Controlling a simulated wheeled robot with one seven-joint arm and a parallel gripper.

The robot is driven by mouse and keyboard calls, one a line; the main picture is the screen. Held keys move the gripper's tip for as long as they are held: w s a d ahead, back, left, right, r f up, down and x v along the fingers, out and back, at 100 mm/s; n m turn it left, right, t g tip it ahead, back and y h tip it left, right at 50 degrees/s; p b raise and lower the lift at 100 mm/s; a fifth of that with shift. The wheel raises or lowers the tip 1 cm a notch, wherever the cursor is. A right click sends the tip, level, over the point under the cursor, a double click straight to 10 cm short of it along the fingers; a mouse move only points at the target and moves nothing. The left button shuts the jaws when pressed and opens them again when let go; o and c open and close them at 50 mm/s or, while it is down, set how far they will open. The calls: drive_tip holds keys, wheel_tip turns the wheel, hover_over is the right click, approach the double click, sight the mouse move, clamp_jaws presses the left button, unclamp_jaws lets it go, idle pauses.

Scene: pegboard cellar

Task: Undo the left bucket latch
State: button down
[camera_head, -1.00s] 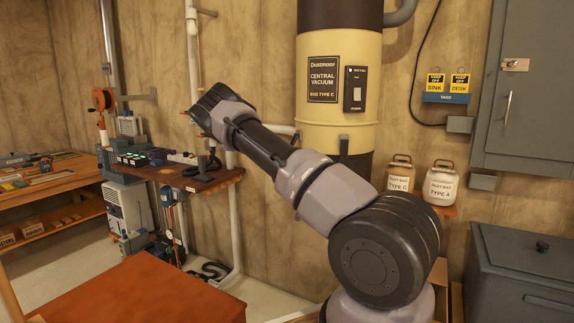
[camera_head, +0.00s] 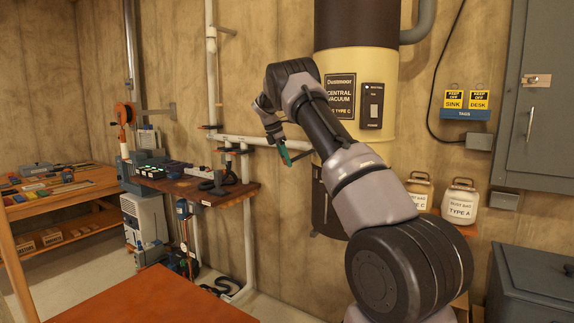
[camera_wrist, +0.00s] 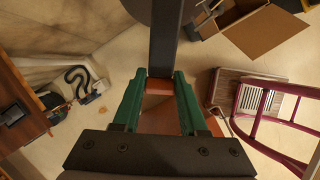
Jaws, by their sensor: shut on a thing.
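The vacuum's dark bucket (camera_head: 326,215) hangs under the cream canister (camera_head: 370,90) in the head view, partly hidden by my arm. My gripper (camera_head: 292,155) is at the left side of the canister's lower edge, its green fingers pointing toward it. In the wrist view my gripper (camera_wrist: 159,82) is shut on the red-brown end of a dark upright bar. This bar, the left latch (camera_wrist: 165,40), runs up from between the fingertips to the top of the picture. The right latch is not visible.
A wall shelf (camera_head: 190,188) with small devices stands left of the gripper, with a white pipe (camera_head: 250,141) behind it. Dust bag jars (camera_head: 460,203) stand right. A red-brown tabletop (camera_head: 150,300) is in front. The wrist view shows an open carton (camera_wrist: 255,30) on the floor.

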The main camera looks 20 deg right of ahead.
drive_tip(key=shift+r, duration=0.2)
idle(0.3)
drive_tip(key=shift+c, duration=2.2)
unclamp_jaws()
drive_tip(key=v, duration=1)
drive_tip(key=shift+r, duration=0.45)
